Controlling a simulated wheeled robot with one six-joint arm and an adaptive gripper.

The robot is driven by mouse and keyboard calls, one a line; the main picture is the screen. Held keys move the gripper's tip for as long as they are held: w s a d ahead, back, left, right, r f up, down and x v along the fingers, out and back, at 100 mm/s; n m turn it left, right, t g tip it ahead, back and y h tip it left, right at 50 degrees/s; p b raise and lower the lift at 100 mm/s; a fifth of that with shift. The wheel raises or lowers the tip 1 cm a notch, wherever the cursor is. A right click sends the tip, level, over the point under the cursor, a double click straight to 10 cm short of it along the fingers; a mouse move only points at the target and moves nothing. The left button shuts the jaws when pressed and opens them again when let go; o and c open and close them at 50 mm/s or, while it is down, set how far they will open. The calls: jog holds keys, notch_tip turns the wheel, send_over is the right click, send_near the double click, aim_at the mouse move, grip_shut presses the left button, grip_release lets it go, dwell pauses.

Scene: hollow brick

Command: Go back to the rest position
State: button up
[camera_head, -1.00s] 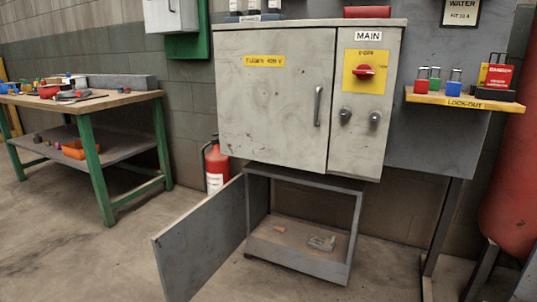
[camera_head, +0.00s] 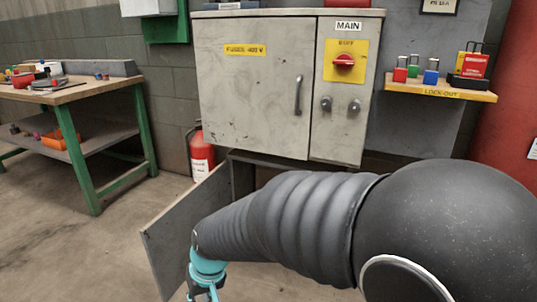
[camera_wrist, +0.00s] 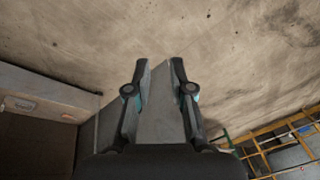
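My gripper (camera_head: 205,292) hangs at the bottom of the head view, in front of the swung-open grey door of the low cabinet, and is partly cut off by the frame. In the wrist view its two fingers (camera_wrist: 158,68) stand apart with a gap between them. A grey panel, apparently that door (camera_wrist: 160,120), shows in the gap; I see no grip on it. The door (camera_head: 180,225) shows to the left of my arm. My arm stretches across the lower right and hides most of the low cabinet's inside.
The closed grey electrical cabinet (camera_head: 255,95) with a red switch (camera_head: 344,61) stands behind my arm. A lock-out shelf (camera_head: 440,90) is at right. A workbench (camera_head: 85,92) and a fire extinguisher (camera_head: 201,155) are at left. Floor (camera_head: 50,235) at lower left is clear.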

jog(key=s+d+r+m+t+h+p, duration=0.1)
jog(key=s+d+r+m+p, duration=0.1)
jog(key=d+r, duration=0.4)
jog(key=s+d+r+m+t+h+p, duration=0.1)
jog(key=s+d+r, duration=0.3)
jog(key=d, duration=1.1)
jog(key=s+d+r+m+t+h+p, duration=0.1)
jog(key=s+d+r+m+t+p, duration=0.1)
jog(key=d+r, duration=0.8)
jog(key=shift+s+d+m+t+p, duration=0.35)
jog(key=shift+s+d+m, duration=0.15)
jog(key=shift+s, duration=0.55)
jog(key=shift+a, duration=0.1)
